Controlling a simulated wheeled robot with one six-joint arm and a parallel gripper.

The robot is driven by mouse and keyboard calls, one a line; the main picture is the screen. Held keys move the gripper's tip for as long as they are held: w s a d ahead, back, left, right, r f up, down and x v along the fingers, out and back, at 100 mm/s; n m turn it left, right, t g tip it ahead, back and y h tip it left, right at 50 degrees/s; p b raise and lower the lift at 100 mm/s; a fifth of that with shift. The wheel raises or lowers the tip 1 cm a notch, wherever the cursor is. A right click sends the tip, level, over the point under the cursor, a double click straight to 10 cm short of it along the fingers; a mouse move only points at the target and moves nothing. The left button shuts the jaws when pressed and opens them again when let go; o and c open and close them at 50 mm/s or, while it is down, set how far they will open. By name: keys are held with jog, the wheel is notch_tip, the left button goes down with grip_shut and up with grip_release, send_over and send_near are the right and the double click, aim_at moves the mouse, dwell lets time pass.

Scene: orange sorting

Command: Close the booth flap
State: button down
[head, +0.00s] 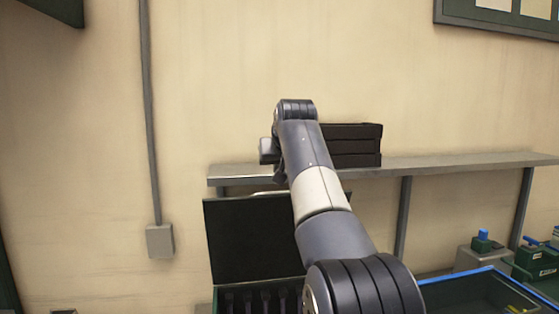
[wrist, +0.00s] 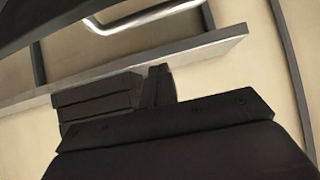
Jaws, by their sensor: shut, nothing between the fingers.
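The booth flap (head: 240,240) is a dark green panel standing upright, open, behind a slotted dark box in the head view. A pale bar handle shows at its top edge, partly behind my arm. In the wrist view, which looks upside down, the flap (wrist: 40,18) fills the top left corner, with its silver handle (wrist: 160,16) beside it. My gripper (wrist: 158,85) is shut and empty, its fingers apart from the handle. In the head view my arm covers the flap's right side and hides most of the gripper.
A grey wall shelf (head: 450,161) runs behind the flap, carrying stacked black trays (head: 352,146), close to my wrist. The slotted box (head: 260,296) lies below. A blue-rimmed green crate (head: 445,281) stands at the lower right.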

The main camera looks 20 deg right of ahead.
jog(key=f, duration=0.4)
jog(key=shift+w+f+b, duration=0.25)
jog(key=shift+f+b, duration=0.05)
jog(key=shift+b, duration=0.05)
jog(key=shift+s+f, duration=0.1)
jog(key=shift+s, duration=0.15)
jog(key=shift+f, duration=0.1)
